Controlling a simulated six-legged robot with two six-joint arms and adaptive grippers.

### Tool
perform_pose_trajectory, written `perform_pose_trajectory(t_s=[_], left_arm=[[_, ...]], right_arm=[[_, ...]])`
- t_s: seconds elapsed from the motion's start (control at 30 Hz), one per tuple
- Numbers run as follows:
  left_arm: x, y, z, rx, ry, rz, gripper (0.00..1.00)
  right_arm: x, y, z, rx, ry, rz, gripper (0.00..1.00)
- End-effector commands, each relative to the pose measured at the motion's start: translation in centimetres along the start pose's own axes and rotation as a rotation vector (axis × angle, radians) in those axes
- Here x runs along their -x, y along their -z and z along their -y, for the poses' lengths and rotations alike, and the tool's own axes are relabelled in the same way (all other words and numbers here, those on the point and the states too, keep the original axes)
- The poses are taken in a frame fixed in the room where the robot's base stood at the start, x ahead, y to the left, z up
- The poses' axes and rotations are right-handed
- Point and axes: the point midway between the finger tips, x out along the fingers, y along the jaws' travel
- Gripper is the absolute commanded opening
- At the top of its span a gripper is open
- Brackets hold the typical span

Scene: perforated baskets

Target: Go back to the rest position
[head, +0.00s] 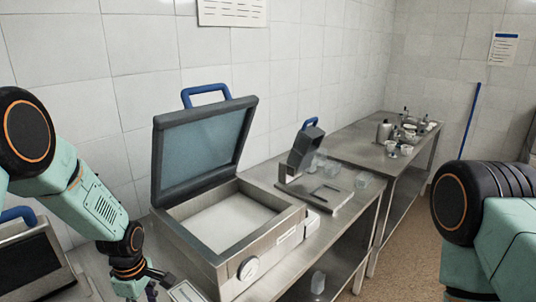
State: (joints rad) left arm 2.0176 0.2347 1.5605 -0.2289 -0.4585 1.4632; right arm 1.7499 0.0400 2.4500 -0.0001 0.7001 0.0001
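My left arm comes in from the left, bent at a black joint with an orange ring. Its dark gripper (153,284) points down at the bottom edge, beside the front left corner of a steel box machine. The gripper is small and partly cut off, so I cannot tell whether it is open or shut, and no held thing can be made out. My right arm shows at the right edge only as a black joint and pale green links. My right gripper is out of view.
The steel machine (281,236) stands on a steel bench with its blue-handled lid (205,150) raised. A smaller device (304,152) and clear containers (362,180) stand behind it. A far table (352,143) holds bottles and cups. Floor (408,250) shows at right.

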Motion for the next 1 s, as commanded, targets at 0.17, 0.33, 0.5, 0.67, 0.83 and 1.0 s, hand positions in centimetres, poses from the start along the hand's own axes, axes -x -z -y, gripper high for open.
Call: perform_pose_trajectory(t_s=[0.17, 0.33, 0.5, 0.67, 0.83, 1.0], left_arm=[[-3.0, 0.0, 0.0, 0.000, 0.001, -0.001, 0.54], [-4.8, 0.0, 0.0, 0.000, 0.000, -0.001, 0.54], [-5.2, 0.0, -0.1, -0.014, -0.002, -0.001, 0.54], [-5.2, 0.0, -0.1, -0.020, -0.002, -0.001, 0.54], [-5.2, 0.0, -0.1, -0.018, -0.002, -0.001, 0.54], [-4.2, 0.1, -0.2, 0.001, -0.004, 0.000, 0.54]], right_arm=[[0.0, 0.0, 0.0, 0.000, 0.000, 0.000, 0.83], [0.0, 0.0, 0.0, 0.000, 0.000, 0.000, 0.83], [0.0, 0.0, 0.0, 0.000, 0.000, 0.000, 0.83], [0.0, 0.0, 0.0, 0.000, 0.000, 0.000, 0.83], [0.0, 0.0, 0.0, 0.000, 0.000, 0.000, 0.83], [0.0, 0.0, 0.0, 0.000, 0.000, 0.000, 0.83]])
